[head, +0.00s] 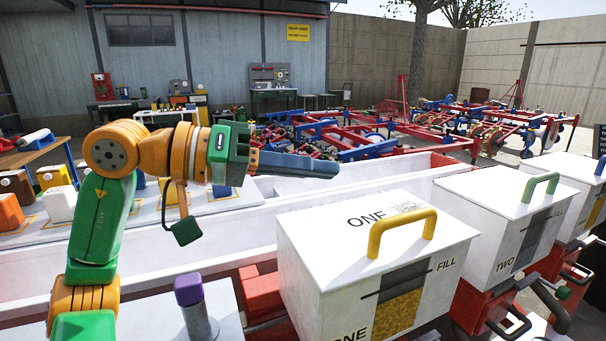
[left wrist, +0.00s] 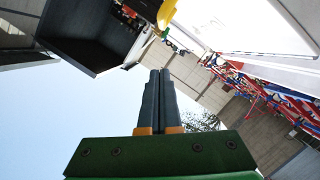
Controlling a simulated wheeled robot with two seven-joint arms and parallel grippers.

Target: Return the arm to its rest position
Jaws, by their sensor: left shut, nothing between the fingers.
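My left gripper (head: 295,164) is held up in the air, its fingers pointing right, with its green arm rising from the lower left of the head view. The fingers are shut together and hold nothing; they also show closed in the left wrist view (left wrist: 160,85). A white box lettered ONE (head: 310,262) with a yellow handle (head: 402,232) stands in front of and to the right of the gripper. The gripper is apart from it. My right gripper is not in view.
A white box lettered TWO (head: 495,225) with a green handle stands further right. A purple-capped cylinder (head: 190,290) stands at the lower front. Several coloured blocks lie on a white surface at left. Red and blue farm frames (head: 350,140) stand behind.

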